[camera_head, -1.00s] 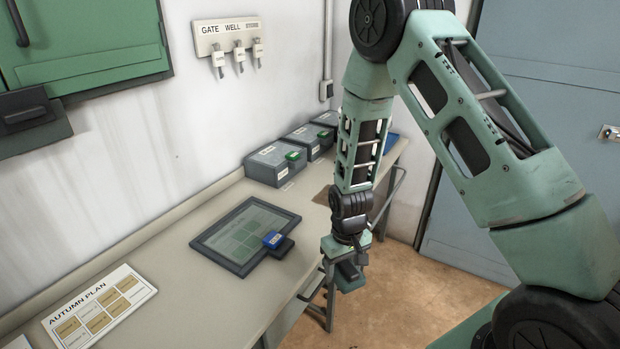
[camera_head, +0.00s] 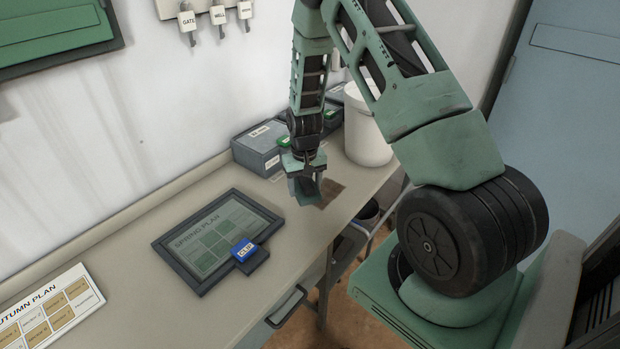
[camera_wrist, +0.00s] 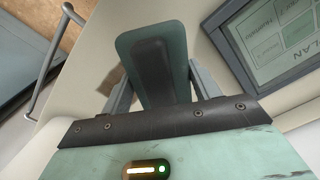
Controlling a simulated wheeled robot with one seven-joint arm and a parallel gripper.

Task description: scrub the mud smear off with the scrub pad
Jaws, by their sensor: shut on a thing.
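My gripper (camera_head: 307,172) is shut on the scrub pad, a teal pad with a dark grip that fills the upper middle of the wrist view (camera_wrist: 156,62). In the head view the pad (camera_head: 303,190) hangs below the fingers, low over the bench. I cannot tell whether it touches the bench top. A brown patch, the mud smear (camera_head: 331,191), shows on the bench just right of the pad, partly hidden by the pad and gripper.
The bench (camera_head: 140,262) runs along the wall.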

